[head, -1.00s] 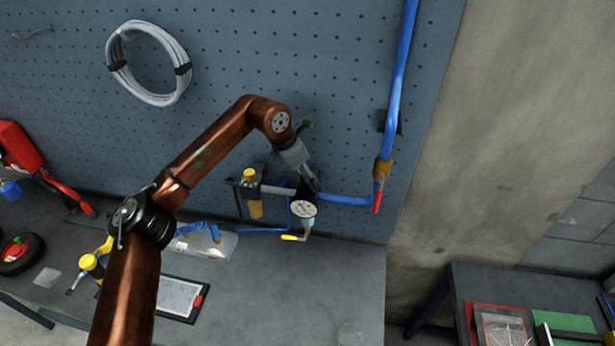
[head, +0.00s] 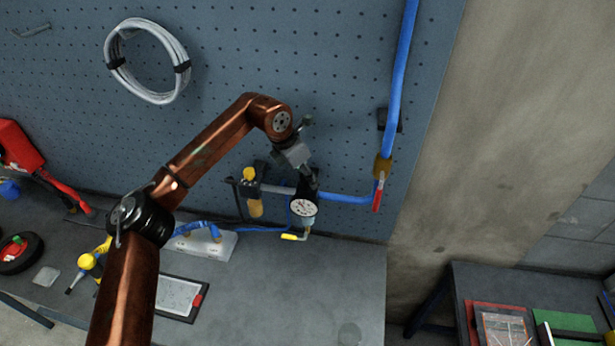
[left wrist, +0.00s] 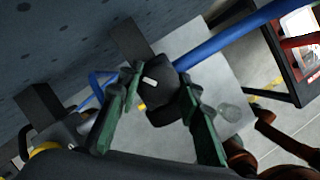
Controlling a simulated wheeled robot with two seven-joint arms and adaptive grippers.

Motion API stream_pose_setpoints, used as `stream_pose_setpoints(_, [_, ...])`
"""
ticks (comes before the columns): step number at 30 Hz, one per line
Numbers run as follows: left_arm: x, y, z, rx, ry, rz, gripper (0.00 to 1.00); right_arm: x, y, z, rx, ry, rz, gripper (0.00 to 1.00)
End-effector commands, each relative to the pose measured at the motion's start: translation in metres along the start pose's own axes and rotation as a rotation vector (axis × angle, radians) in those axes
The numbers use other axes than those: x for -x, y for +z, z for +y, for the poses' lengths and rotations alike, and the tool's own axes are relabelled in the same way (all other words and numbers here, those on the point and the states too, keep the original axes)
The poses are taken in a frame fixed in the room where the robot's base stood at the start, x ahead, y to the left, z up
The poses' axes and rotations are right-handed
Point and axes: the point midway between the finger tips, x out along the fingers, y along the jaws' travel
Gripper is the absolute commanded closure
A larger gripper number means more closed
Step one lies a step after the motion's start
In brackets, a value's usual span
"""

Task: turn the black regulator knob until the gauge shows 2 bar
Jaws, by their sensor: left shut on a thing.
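The black regulator knob (left wrist: 158,84) with a white mark on top sits between the green-padded fingers of my left gripper (left wrist: 162,98) in the left wrist view. The gripper is shut on it. In the head view, my left gripper (head: 307,184) comes down on the regulator from above and hides most of the knob. The round white gauge (head: 303,208) faces the camera just below the gripper. Its needle is too small to read surely. My right gripper is in neither view.
A blue hose (head: 345,198) runs from the regulator to a red-handled valve (head: 378,193) on the right. A yellow-topped filter (head: 252,190) is close on the left. The pegboard (head: 240,60) stands right behind. The bench (head: 280,290) below is mostly clear in front.

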Motion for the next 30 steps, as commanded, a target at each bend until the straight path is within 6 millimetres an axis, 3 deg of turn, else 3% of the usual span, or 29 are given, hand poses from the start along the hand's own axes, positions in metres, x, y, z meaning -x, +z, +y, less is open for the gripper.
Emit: stream_pose_setpoints(30, [-0.001, 0.002, 0.0, 0.819, 0.343, 0.017, 0.92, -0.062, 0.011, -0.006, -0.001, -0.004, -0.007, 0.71])
